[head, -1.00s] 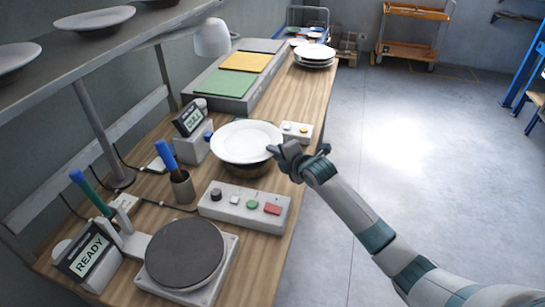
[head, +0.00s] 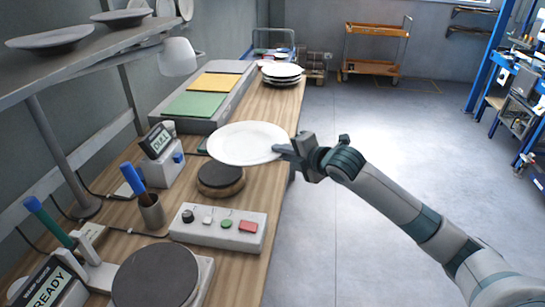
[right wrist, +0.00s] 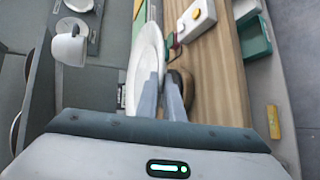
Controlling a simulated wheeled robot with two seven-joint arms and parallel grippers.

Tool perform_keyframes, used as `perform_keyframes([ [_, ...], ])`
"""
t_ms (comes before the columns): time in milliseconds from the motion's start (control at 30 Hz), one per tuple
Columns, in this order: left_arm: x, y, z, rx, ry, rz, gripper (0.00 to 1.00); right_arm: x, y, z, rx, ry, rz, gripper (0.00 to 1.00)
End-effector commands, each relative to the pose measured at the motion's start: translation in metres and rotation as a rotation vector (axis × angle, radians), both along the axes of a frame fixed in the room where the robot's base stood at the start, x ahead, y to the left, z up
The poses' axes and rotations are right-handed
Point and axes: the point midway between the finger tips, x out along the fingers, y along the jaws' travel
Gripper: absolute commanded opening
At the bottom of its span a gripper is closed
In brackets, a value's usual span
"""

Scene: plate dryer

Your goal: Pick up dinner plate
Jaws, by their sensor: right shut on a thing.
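The white dinner plate (head: 247,143) is held roughly level above the workbench, up and behind the round dark stand (head: 220,180). My right gripper (head: 284,150) is shut on the plate's right rim. In the right wrist view the plate (right wrist: 146,62) shows edge-on between the fingers (right wrist: 162,95). The stand is bare on top and partly shows beyond the fingers in the right wrist view. My left gripper is not in view.
A control box (head: 218,227) with buttons, a pen cup (head: 151,211) and a dark round plate on a base (head: 155,280) stand on the bench. A stack of plates (head: 282,73) is at the far end. A shelf (head: 75,60) overhangs the left. Open floor lies right.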

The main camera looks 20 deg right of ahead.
Motion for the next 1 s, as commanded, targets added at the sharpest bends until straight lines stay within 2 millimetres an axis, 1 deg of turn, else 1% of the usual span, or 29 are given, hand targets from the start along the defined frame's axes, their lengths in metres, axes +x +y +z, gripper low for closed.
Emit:
perform_keyframes([
  [33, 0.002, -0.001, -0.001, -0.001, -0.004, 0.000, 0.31, -0.001, -0.001, 0.003, 0.001, -0.006, 0.000, 0.00],
  [200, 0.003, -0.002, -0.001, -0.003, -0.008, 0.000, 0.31, -0.003, -0.003, 0.006, 0.001, -0.006, 0.000, 0.00],
  [733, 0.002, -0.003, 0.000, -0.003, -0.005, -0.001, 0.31, -0.003, -0.002, 0.005, 0.002, -0.007, 0.001, 0.00],
  [867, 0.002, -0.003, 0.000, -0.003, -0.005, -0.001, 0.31, -0.007, 0.005, -0.001, 0.003, -0.006, 0.004, 0.00],
  [967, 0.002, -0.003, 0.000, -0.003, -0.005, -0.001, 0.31, -0.013, 0.015, -0.010, 0.004, -0.005, 0.004, 0.00],
  [1000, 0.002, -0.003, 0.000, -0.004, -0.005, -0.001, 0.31, -0.017, 0.021, -0.014, 0.005, -0.005, 0.006, 0.00],
])
